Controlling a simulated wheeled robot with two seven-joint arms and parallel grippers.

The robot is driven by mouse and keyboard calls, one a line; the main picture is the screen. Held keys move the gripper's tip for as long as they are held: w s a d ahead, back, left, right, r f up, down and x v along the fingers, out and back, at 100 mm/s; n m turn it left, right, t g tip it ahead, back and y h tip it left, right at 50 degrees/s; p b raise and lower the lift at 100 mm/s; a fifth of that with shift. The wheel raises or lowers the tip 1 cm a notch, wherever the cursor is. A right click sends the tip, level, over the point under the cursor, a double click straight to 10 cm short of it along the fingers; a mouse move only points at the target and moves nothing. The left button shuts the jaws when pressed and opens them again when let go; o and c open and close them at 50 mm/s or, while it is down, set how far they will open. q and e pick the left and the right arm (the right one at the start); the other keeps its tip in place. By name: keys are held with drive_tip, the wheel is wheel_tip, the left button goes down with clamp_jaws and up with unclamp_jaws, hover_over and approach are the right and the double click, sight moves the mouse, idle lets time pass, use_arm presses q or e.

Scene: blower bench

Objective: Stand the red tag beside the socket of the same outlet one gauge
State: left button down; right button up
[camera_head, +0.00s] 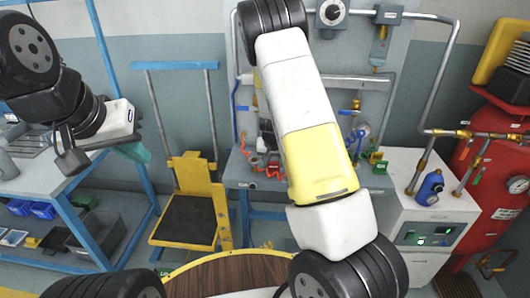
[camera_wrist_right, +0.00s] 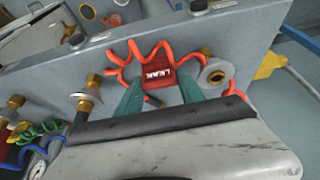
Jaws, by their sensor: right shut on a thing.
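The red tag (camera_wrist_right: 158,72), with white LEAK lettering, is between the two teal fingers of my right gripper (camera_wrist_right: 160,92) in the right wrist view. An orange coiled cord (camera_wrist_right: 170,48) runs around it. A brass fitting with a round flange (camera_wrist_right: 215,75) is beside the tag on the right, and another (camera_wrist_right: 90,97) is to the left. I cannot tell which one is the outlet one socket. In the head view, a small red piece (camera_head: 273,169) shows left of my right arm, which hides the right gripper. My left gripper (camera_head: 135,150) is at the left, away from the bench; its opening is unclear.
The grey bench (camera_head: 240,178) carries pipes, valves and a blue-rimmed gauge (camera_head: 361,131). A green tag (camera_head: 380,167) sits at its right end. A yellow chair-like frame (camera_head: 190,170) stands to the left.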

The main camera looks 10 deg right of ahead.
drive_tip(key=o, duration=1.3)
drive_tip(key=shift+f, duration=0.1)
drive_tip(key=shift+o, duration=0.2)
drive_tip(key=shift+r, duration=0.3)
drive_tip(key=s+a+r+n+y, duration=0.1)
drive_tip(key=s+a+r+y, duration=0.15)
drive_tip(key=s+r, duration=0.8)
drive_tip(key=s+a+r+y, duration=0.25)
drive_tip(key=s+r, duration=0.45)
drive_tip(key=r, duration=0.7)
drive_tip(key=s+r+n+t, duration=0.1)
drive_tip(key=s+r, duration=0.2)
drive_tip(key=s, duration=0.5)
drive_tip(key=s+r+n+t+h, duration=0.1)
drive_tip(key=s+r, duration=0.3)
drive_tip(key=s, duration=0.3)
drive_tip(key=shift+s+n+h, duration=0.3)
drive_tip(key=shift+s+n, duration=0.05)
drive_tip(key=shift+n, duration=0.05)
drive_tip(key=shift+d, duration=0.1)
